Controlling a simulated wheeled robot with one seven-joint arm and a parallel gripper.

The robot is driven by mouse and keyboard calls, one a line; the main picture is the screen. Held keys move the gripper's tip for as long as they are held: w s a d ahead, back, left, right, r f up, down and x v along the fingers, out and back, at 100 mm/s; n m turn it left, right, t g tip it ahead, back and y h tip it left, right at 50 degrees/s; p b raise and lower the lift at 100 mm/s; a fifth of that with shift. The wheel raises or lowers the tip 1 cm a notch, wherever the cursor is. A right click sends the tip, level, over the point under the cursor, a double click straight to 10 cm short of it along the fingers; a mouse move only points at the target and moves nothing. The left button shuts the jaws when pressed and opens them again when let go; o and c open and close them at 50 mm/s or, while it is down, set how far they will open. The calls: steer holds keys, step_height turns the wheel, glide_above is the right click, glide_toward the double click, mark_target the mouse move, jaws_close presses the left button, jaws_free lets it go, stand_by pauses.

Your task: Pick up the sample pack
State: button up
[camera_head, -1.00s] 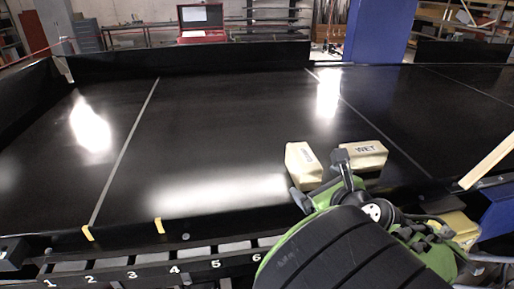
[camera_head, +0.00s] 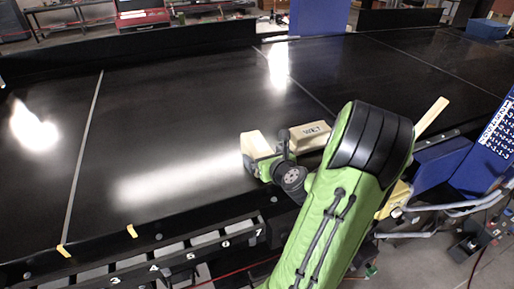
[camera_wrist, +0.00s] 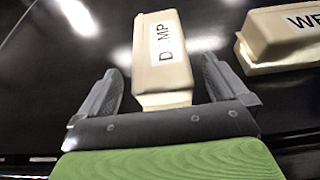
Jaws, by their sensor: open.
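Two cream sample packs lie on the black conveyor belt. One pack (camera_head: 255,143) is partly hidden by my gripper in the head view. In the wrist view this pack (camera_wrist: 162,45) bears a label that reads like "DAMP", one letter being unclear. The other pack (camera_head: 312,136) is labelled "WET" and lies just to the right; it also shows in the wrist view (camera_wrist: 280,42), cut off by the edge. My gripper (camera_wrist: 160,75) is open, with its fingers on either side of the near end of the "DAMP" pack. Gaps show between the fingers and the pack.
A numbered rail (camera_head: 168,262) runs along the belt's near edge. A pale wooden bar (camera_head: 431,118) sticks up at the right, near a blue panel (camera_head: 497,140). The belt (camera_head: 150,110) is clear to the left of the packs.

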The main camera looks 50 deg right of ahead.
mark_target(260, 153)
steer(key=x, duration=0.4)
steer(key=shift+s, duration=0.1)
steer(key=shift+s+a, duration=0.1)
steer(key=shift+c, duration=1.3)
steer(key=c, duration=1.2)
steer(key=shift+c, duration=0.2)
steer(key=shift+r, duration=0.2)
